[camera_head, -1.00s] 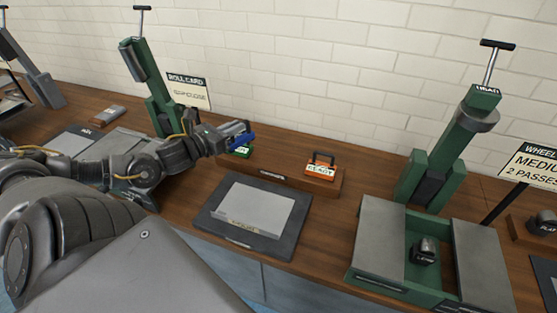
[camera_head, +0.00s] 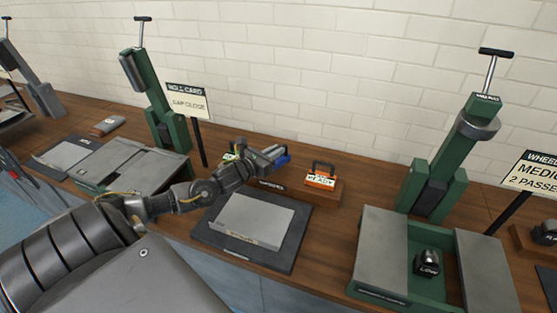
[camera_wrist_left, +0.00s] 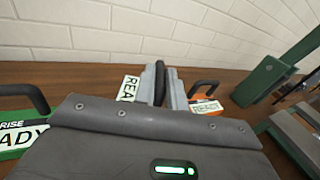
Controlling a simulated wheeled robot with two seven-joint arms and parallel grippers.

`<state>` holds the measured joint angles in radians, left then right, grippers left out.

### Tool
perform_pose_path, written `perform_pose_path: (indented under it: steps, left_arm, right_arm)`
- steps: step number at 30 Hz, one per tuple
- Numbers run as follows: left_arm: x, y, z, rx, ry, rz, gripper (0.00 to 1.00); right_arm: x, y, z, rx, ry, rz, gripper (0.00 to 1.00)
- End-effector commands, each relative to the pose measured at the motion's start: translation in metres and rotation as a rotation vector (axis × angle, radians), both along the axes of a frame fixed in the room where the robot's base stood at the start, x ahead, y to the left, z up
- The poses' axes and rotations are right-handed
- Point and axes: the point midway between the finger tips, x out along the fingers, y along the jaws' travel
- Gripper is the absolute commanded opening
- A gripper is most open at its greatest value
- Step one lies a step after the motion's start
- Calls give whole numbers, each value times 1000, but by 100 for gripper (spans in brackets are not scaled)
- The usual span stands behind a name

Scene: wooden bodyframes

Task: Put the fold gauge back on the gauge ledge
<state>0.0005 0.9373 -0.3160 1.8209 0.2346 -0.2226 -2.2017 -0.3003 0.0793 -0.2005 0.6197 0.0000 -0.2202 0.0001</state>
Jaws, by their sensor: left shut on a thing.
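My left gripper (camera_head: 274,156) is shut on a blue gauge (camera_head: 284,160), taken as the fold gauge; its name cannot be read. In the left wrist view the fingers (camera_wrist_left: 163,84) close on its dark handle (camera_wrist_left: 158,86), and its white label (camera_wrist_left: 129,88) shows sideways. The gauge is at the wooden gauge ledge (camera_head: 331,194), between the green gauge (camera_head: 230,157) and the orange gauge (camera_head: 320,177). The arm hides part of the ledge, and I cannot tell whether the gauge touches it. My right gripper is not in view.
A dark pad with a grey plate (camera_head: 252,219) lies in front of the ledge. A green press (camera_head: 438,178) with an open green tray (camera_head: 421,283) stands right. Another green press (camera_head: 153,100) and a sign (camera_head: 187,100) stand left. A brick wall (camera_head: 330,70) is behind.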

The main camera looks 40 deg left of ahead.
Motion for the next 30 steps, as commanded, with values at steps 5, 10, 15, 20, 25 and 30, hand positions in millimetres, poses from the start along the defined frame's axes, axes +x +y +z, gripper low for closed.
perform_pose_path:
  steps: [5, 10, 15, 20, 25, 30]
  left_arm:
    - [4, -2, -5, 1, -3, 0, 0]
    - [10, -6, -15, -2, -1, 1, 0]
    - [8, -6, -37, -1, -1, 1, 0]
    - [8, -6, -42, 1, -2, -1, 0]
    - [8, -6, -43, 0, 1, -1, 21]
    - [8, -6, -43, 0, 0, 0, 34]
  right_arm:
    - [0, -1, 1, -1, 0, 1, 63]
    - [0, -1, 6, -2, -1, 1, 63]
    - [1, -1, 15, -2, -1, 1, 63]
    - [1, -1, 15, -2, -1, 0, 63]
    - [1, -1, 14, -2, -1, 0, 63]
    - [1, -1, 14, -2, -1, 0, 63]
